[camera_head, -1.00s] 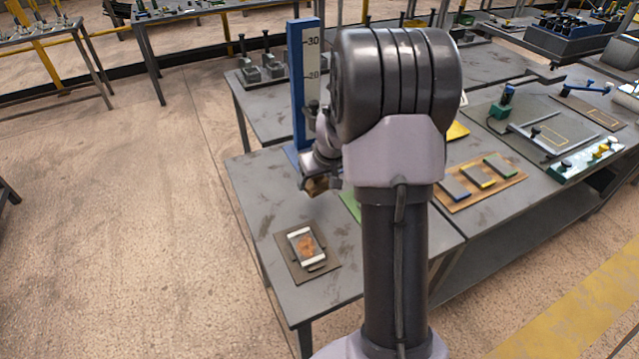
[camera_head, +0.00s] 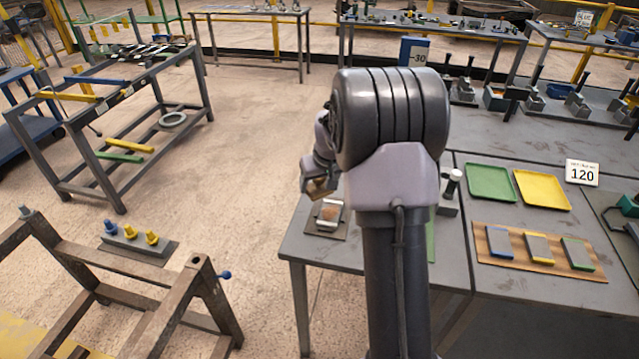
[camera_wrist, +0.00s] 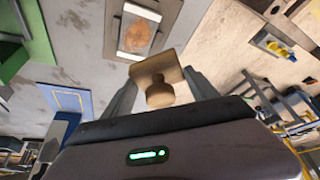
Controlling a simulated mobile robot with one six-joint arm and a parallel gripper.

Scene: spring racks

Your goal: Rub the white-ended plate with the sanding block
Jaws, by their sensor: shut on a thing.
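The white-ended plate (camera_head: 329,213) lies on a brown base at the left end of the grey table, with a rusty brown patch between its white ends. It also shows at the top of the wrist view (camera_wrist: 139,34). My gripper (camera_wrist: 160,92) is shut on the sanding block (camera_wrist: 154,75), a tan block with a round knob between the fingers. In the wrist view the block appears apart from the plate. My arm hides part of the table.
A board with several edge-coloured plates (camera_head: 541,252), a green tray (camera_head: 489,182) and a yellow tray (camera_head: 543,189) lie to the right. A sign reading 120 (camera_head: 582,173) stands behind.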

